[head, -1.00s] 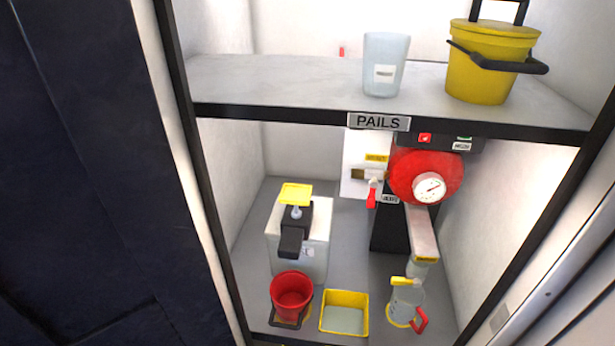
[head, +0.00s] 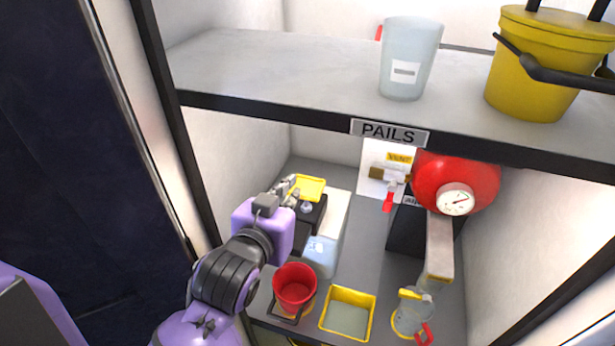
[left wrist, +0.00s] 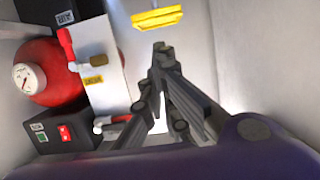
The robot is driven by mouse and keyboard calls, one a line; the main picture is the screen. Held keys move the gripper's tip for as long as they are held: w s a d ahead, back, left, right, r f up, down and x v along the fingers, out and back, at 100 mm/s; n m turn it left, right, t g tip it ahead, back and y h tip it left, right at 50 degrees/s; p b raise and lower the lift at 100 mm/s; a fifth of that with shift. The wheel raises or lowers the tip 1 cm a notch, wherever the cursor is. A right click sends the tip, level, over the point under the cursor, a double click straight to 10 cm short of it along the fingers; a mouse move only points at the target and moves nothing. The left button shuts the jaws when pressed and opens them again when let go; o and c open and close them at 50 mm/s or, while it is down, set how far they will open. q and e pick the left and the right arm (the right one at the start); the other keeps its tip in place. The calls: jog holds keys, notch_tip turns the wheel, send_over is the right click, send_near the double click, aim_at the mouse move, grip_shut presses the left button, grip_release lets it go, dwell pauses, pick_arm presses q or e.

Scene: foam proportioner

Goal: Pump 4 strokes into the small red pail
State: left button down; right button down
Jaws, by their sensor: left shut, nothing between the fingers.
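The dispenser is a white box (head: 338,214) with a black pump head, a dark spout and a yellow press plate (head: 310,188) on top. The plate also shows in the left wrist view (left wrist: 160,19), just beyond the fingertips with a small gap. My left gripper (head: 291,180) is shut and empty, at the plate's left edge in the head view; whether it touches is unclear there. It also shows in the left wrist view (left wrist: 163,47). The small red pail (head: 295,288) stands upright in front of the dispenser. My arm hides part of the dispenser. My right gripper is out of view.
A yellow tray (head: 347,313) and a clear jug (head: 411,310) stand right of the pail. A red tank with gauge (head: 455,185) and a red-handled valve (head: 390,199) are behind. The PAILS shelf (head: 270,75) overhangs with a clear cup (head: 410,58) and yellow bucket (head: 545,65).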

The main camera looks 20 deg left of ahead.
pick_arm(q)
notch_tip(320, 180, up, 2)
send_over(308, 192)
jog(key=shift+f+p, duration=0.45)
jog(key=shift+f, duration=0.3)
notch_tip(308, 192, down, 3)
jog(key=shift+r, duration=0.1)
jog(key=shift+s+f, duration=0.1)
jog(key=shift+f, duration=0.65)
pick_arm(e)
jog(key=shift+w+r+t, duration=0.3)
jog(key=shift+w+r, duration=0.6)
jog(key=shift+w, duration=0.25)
